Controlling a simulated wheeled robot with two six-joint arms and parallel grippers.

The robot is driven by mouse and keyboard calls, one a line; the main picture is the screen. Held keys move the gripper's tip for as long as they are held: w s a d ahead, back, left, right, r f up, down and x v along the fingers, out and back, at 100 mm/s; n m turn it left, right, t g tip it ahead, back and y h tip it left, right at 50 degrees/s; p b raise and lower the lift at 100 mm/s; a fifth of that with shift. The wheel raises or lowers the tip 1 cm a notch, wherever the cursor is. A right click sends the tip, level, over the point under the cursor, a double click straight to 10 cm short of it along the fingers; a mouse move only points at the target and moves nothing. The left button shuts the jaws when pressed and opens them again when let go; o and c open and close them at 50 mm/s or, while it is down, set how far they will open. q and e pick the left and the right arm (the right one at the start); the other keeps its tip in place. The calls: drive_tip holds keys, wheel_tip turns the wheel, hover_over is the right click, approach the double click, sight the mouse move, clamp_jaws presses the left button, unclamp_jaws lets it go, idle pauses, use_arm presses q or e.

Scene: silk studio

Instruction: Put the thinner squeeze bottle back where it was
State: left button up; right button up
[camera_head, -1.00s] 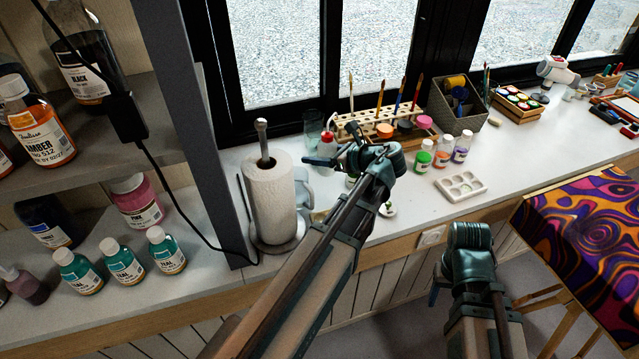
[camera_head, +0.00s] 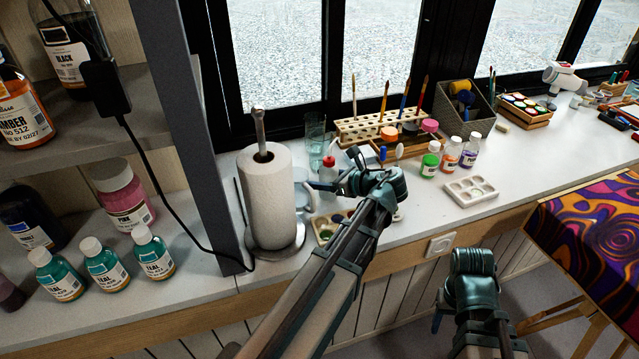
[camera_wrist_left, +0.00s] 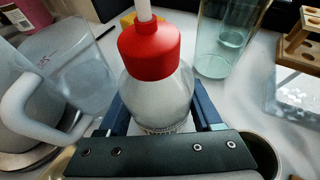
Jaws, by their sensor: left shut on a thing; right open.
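The squeeze bottle (camera_head: 328,171) has a red cap, a pale nozzle and a clear body. It shows large and nearly upright in the left wrist view (camera_wrist_left: 155,80). My left gripper (camera_head: 326,187) is shut on its body, with a blue finger on each side. The bottle is over the counter behind the paint palette. Its base is hidden, so I cannot tell whether it touches the counter. My right gripper (camera_head: 438,318) is low in front of the counter, away from the bottle. It is open and mostly hidden by its own wrist.
A clear jug (camera_wrist_left: 60,85) stands close left of the bottle, and a greenish glass (camera_head: 315,135) close behind right. The paper towel roll (camera_head: 267,200) is further left. A wooden brush rack (camera_head: 365,128) stands behind right. The palette (camera_head: 325,228) lies at the counter's front.

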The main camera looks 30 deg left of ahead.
use_arm(q)
drive_tip(key=shift+f, duration=0.1)
drive_tip(key=o, duration=0.5)
drive_tip(key=shift+d+r, duration=0.2)
drive_tip(key=shift+r, duration=0.2)
drive_tip(key=p+v, duration=0.4)
drive_tip(key=v, duration=0.6)
drive_tip(key=shift+d+r, duration=0.1)
drive_tip(key=shift+d, duration=0.05)
drive_tip(key=shift+s+d+r+p, duration=0.15)
drive_tip(key=shift+d+p, duration=0.2)
drive_tip(key=shift+d, duration=0.25)
